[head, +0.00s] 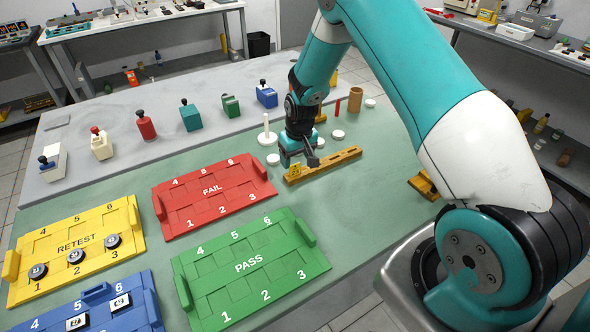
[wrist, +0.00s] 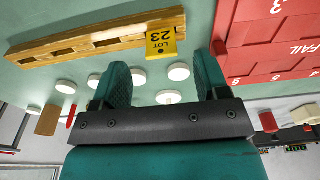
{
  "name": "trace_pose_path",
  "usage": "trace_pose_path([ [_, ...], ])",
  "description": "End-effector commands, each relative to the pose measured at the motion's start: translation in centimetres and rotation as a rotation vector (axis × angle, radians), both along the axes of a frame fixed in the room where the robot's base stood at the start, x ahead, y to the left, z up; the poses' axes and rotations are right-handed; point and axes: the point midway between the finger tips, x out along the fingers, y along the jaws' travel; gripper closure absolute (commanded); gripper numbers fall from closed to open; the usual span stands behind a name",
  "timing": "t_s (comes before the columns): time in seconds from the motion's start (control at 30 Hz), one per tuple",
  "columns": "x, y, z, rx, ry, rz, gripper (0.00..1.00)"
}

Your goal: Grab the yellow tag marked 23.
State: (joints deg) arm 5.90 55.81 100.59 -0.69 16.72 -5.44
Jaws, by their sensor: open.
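The yellow tag (head: 295,169) marked LOT 23 stands at the left end of a wooden slotted rail (head: 335,162) in the head view. In the wrist view the tag (wrist: 161,43) shows large and upside down, at one end of the rail (wrist: 95,40). My gripper (wrist: 163,77) is open and empty, its two teal fingers apart on either side of the tag's line. The tag appears beyond the fingertips in that view, not between them. In the head view my gripper (head: 297,158) is just behind and above the tag, partly overlapping it; the exact gap is unclear.
A red FAIL tray (head: 212,195) lies left of the rail, with a green PASS tray (head: 248,270) nearer. Several white discs (head: 337,135) and a white peg stand (head: 267,133) sit behind the rail. The mat to the right of the PASS tray is clear.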

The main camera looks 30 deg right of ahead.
Motion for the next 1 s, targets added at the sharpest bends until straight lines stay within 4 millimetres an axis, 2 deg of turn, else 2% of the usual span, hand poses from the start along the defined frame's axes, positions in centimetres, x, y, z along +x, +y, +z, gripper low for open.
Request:
trace_pose_path([
  [0.4,0.8,0.0,-4.8,0.0,0.001,0.0,0.32],
  [0.67,0.9,0.0,-5.2,0.0,0.0,0.0,0.32],
  [0.9,0.9,0.0,-5.2,0.0,0.0,0.0,0.84],
  [1.0,0.9,0.0,-5.1,0.0,0.0,0.0,0.84],
])
